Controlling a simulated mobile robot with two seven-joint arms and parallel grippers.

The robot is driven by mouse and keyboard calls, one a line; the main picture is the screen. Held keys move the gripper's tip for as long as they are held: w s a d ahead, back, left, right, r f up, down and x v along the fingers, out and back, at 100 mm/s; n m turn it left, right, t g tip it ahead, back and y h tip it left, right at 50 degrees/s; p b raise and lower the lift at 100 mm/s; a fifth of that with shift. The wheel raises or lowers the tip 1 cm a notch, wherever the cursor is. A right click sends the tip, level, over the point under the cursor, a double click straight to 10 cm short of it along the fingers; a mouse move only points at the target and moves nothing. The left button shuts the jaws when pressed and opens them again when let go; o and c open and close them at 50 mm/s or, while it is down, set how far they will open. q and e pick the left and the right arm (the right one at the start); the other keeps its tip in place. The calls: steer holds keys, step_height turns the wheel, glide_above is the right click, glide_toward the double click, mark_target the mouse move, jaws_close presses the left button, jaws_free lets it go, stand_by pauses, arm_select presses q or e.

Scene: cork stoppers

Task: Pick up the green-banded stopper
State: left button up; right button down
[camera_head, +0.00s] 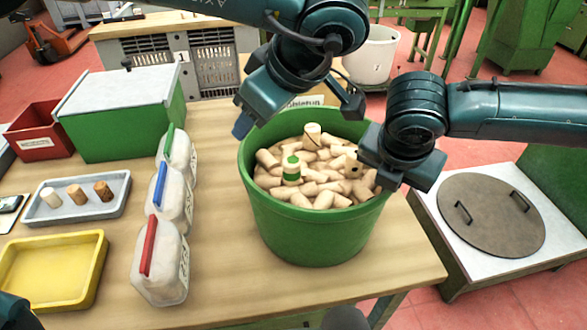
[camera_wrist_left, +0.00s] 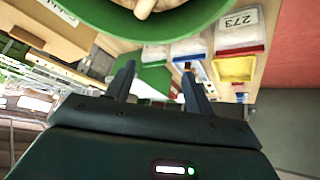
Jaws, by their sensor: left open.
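The green-banded stopper (camera_head: 291,174) stands upright among many plain cork stoppers in the round green tub (camera_head: 315,232). Its green band and top show clearly in the head view. My left gripper (camera_head: 297,114) is above the tub's back rim, beyond the stopper and apart from it. Its two fingers are spread and empty in the left wrist view (camera_wrist_left: 158,72). The tub's rim also shows at the top of that view (camera_wrist_left: 165,28), with a few corks. My right gripper (camera_head: 392,172) is at the tub's right rim; its fingers are not clear.
A grey tray (camera_head: 90,212) with three stoppers, a yellow tray (camera_head: 50,270) and a green box (camera_head: 120,120) lie farther left. A stopper with a thin band (camera_head: 312,130) stands at the back of the heap.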

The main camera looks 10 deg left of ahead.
arm_select(q)
steer(key=a+m+t+y, duration=0.1)
steer(key=m+y, duration=0.1)
steer(key=m+t+h, duration=0.2)
steer(key=m+t, duration=0.4)
steer(key=t, duration=0.1)
glide_toward(295, 167)
steer(key=x, duration=0.4)
steer(key=shift+w+d+f, duration=0.15)
steer(key=shift+w+f, duration=0.1)
steer(key=shift+w, duration=0.2)
steer(key=x, duration=0.4)
steer(key=shift+s+a+r, duration=0.1)
steer(key=shift+a, duration=0.25)
steer(key=shift+w+a+f, duration=0.25)
steer(key=shift+w, duration=0.25)
